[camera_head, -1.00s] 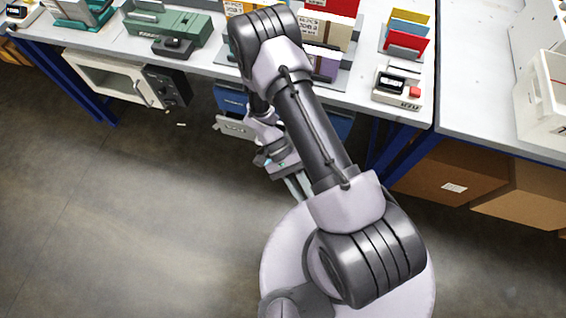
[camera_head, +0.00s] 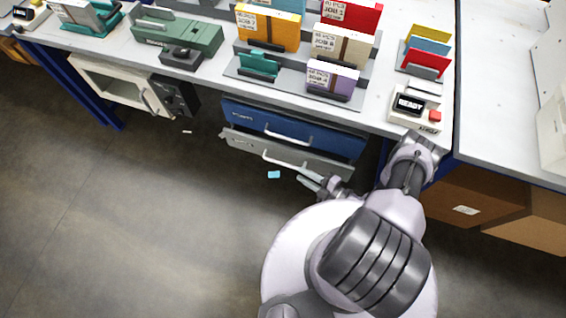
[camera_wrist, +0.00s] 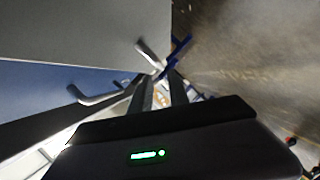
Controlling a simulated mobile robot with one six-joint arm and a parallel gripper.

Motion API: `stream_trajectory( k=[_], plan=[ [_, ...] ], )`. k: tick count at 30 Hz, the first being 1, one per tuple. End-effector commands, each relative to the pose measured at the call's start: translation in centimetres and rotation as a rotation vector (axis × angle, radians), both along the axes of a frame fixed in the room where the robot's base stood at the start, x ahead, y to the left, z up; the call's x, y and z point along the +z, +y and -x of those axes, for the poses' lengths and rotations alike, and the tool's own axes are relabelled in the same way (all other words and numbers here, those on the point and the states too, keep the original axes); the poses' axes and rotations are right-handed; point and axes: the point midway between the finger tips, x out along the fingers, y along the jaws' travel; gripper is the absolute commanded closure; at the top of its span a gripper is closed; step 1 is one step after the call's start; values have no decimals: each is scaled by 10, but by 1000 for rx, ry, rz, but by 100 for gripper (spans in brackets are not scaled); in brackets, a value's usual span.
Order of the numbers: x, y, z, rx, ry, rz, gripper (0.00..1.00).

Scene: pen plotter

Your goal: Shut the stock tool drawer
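Two drawers hang under the bench in the head view. The upper is a blue drawer (camera_head: 255,118) with a pale bar handle. Below it is a grey drawer (camera_head: 238,141), its front standing a little forward of the blue one; its handle (camera_head: 290,163) is a pale bar. The labels are too small to read, so which is the stock tool drawer is unclear. My gripper (camera_head: 312,182) is low, in front of the grey drawer's right part. In the wrist view my gripper (camera_wrist: 160,80) shows a gap between its fingers, with nothing held. Contact with a drawer cannot be told.
Cardboard boxes (camera_head: 470,195) are under the right bench. A small light-blue piece (camera_head: 273,174) lies on the floor before the drawers.

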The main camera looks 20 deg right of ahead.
Motion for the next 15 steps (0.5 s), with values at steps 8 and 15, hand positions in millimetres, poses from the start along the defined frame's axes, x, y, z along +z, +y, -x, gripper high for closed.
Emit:
stream_trajectory(
  k=[8, 15],
  plan=[
    [-15, 35, -47, 6, -1, 1, 78],
    [-21, 54, -75, 4, -2, 2, 78]
  ],
)
